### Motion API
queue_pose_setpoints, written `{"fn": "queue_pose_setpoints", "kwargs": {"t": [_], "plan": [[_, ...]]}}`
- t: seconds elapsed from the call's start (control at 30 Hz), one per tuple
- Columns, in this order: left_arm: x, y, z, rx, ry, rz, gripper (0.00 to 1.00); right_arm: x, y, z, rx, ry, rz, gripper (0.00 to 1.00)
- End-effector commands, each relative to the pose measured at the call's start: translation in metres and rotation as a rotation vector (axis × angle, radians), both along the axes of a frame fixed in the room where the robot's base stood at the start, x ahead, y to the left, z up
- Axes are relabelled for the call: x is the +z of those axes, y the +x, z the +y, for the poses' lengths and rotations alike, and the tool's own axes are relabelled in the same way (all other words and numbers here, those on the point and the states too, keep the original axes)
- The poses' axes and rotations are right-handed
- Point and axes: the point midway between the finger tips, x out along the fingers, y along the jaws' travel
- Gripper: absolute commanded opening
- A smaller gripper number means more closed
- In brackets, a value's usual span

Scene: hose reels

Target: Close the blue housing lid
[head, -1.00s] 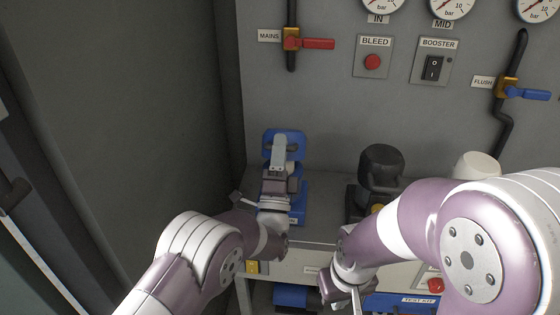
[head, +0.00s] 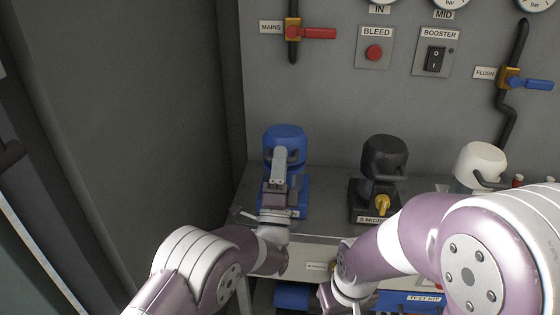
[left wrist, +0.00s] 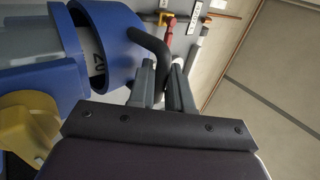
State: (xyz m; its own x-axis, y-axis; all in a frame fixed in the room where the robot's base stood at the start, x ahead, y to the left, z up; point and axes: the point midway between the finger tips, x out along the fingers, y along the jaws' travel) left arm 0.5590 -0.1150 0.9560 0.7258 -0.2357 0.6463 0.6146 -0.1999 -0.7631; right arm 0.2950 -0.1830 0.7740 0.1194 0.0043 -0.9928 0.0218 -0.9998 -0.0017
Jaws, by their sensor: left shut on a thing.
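The blue housing (head: 298,190) stands at the left end of the bench in the head view, partly hidden by my left arm. Its blue lid (head: 285,134) is over the top, with a dark handle on the near side. My left gripper (head: 279,160) is shut on that handle. In the left wrist view the fingers (left wrist: 162,84) close on the black curved handle (left wrist: 147,40). The lid (left wrist: 115,35) and the blue body (left wrist: 42,88) show there with a grey marked part (left wrist: 96,60) visible between them.
A black housing (head: 384,160) with a yellow knob (head: 383,203) stands to the right, then a white-topped one (head: 480,163). The grey panel behind carries a red MAINS lever (head: 318,33), a BLEED button (head: 374,52) and a BOOSTER switch (head: 434,60). A dark wall bounds the left.

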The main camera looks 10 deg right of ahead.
Motion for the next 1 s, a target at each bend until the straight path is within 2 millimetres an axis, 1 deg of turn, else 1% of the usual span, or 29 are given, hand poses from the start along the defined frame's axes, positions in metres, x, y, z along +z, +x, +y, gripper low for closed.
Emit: {"fn": "queue_pose_setpoints", "kwargs": {"t": [0.17,0.2,0.23,0.53,0.63,0.77,0.9,1.0], "plan": [[-0.001,0.000,0.000,0.000,0.003,0.004,0.00,0.000,0.000,0.000,0.000,0.000,0.000,0.00],[-0.002,0.000,0.000,0.001,0.002,0.005,0.32,0.000,0.000,0.000,0.000,0.000,0.000,0.00],[-0.001,0.000,0.000,0.001,0.002,0.004,0.34,0.000,0.000,0.000,0.000,0.000,0.000,0.00],[-0.002,0.000,0.000,0.001,0.002,0.005,0.34,0.000,0.000,0.000,0.000,0.000,0.000,0.00],[-0.007,-0.005,0.002,0.000,0.003,0.004,0.34,0.000,0.000,0.000,0.000,0.000,0.000,0.00],[-0.027,-0.027,0.008,-0.001,0.006,0.007,0.34,0.000,0.000,0.000,0.000,0.000,0.000,0.00],[-0.051,-0.056,0.018,-0.002,0.003,0.004,0.34,0.000,0.000,0.000,0.000,0.000,0.000,0.00],[-0.066,-0.074,0.023,-0.001,0.003,0.003,0.34,-0.001,0.000,0.000,0.000,0.000,0.000,0.00]]}}
